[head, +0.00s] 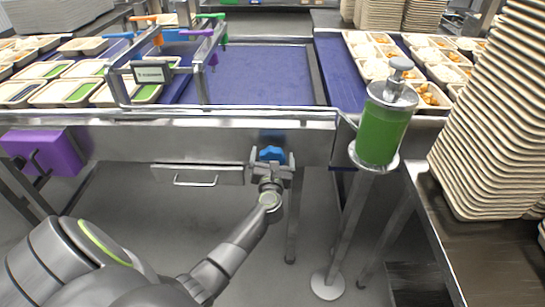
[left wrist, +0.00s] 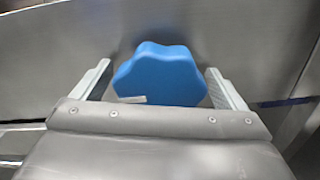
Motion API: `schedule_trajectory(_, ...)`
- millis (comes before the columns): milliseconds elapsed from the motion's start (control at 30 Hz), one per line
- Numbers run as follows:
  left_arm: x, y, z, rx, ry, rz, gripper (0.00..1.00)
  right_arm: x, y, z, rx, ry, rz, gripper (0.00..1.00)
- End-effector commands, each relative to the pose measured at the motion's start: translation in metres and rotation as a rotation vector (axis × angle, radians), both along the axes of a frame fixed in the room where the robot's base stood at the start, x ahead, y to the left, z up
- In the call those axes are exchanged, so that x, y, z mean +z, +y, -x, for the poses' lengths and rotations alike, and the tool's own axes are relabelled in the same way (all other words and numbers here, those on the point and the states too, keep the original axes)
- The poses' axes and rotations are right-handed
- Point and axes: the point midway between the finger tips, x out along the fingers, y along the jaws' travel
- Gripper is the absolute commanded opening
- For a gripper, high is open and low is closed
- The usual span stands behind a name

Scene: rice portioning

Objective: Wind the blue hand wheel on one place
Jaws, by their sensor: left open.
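The blue hand wheel (head: 272,154) is a lobed knob on the front steel panel below the conveyor. In the left wrist view the blue hand wheel (left wrist: 160,74) fills the middle, with a small white mark on its lower left. My left gripper (head: 272,160) is open at the wheel. In the left wrist view its two fingers (left wrist: 160,85) stand one on each side of the wheel, with a gap showing on both sides. My right gripper does not show in either view.
A steel panel (head: 110,142) runs across the front, with a drawer handle (head: 195,183) left of the wheel. A green-filled dispenser (head: 382,132) on a stand is to the right. Stacked trays (head: 495,130) stand far right. A purple box (head: 42,152) is at left.

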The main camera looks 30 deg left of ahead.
Motion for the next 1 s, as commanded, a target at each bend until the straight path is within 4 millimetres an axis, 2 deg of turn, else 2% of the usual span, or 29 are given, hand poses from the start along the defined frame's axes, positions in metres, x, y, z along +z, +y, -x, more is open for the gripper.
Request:
schedule_trajectory(333, -0.0004, 0.0019, -0.0029, 0.000, 0.001, 0.001, 0.94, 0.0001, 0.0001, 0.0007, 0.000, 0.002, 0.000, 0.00)
schedule_trajectory(667, -0.0004, 0.0017, -0.0027, 0.000, 0.001, 0.001, 0.50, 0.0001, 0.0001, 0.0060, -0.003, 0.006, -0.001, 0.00)
schedule_trajectory(1000, 0.0010, 0.0015, -0.0027, -0.001, 0.026, -0.040, 0.49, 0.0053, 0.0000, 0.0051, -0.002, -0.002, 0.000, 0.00)
